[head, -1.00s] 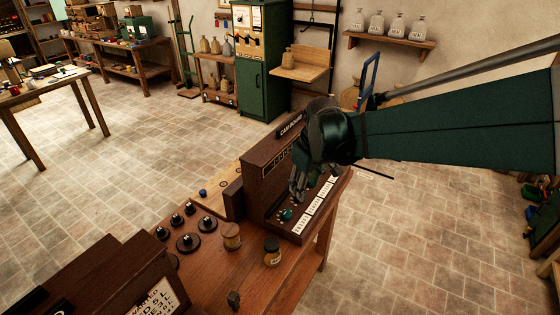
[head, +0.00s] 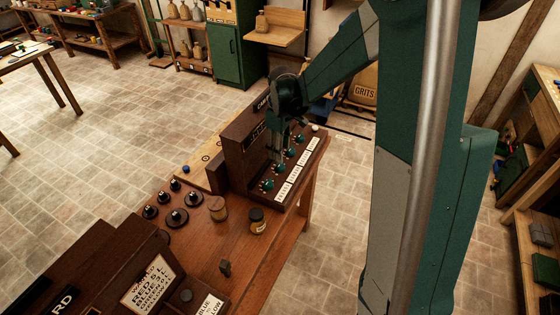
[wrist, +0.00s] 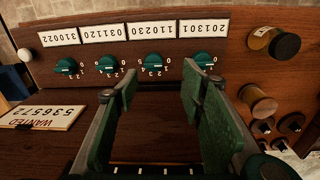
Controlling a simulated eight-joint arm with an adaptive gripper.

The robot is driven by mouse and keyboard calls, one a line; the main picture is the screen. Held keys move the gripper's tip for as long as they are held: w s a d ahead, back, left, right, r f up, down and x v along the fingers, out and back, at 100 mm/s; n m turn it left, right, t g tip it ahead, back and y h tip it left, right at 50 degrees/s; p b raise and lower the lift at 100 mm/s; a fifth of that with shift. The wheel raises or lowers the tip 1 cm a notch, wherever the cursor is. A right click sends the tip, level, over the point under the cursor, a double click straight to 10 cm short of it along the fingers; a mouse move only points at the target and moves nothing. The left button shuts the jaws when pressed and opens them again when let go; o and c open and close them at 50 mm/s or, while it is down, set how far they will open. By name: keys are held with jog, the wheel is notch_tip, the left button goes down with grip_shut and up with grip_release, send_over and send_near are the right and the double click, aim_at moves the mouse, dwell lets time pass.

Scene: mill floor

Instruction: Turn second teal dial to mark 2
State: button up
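A row of several teal dials runs along the dark wooden machine (head: 240,150), each with a white number card beside it. In the head view, the dial nearest the jar (head: 267,184) and the one after it (head: 280,168) show below my gripper (head: 279,155). In the wrist view, the picture is upside down, and that second dial (wrist: 153,62) appears between and beyond my open fingertips (wrist: 160,82). The fingers are parted and empty. I cannot tell which mark the second dial points to.
A white knob (wrist: 283,45) sits past the far end dial.

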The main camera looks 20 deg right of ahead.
aim_at(280, 166)
jog(key=shift+w+d+f+n+g+p, duration=0.2)
jog(key=shift+w+f+p, duration=0.1)
jog(key=shift+w+f, duration=0.35)
jog(key=shift+w+d+f+n+g+p, duration=0.1)
jog(key=shift+w+f+n+p, duration=0.15)
jog(key=shift+w+f, duration=0.4)
jog(key=shift+s+f, duration=0.15)
jog(key=shift+s, duration=0.05)
jog(key=shift+f, duration=0.15)
jog(key=shift+f, duration=3.75)
jog(key=shift+c, duration=0.5)
jog(key=c, duration=0.8)
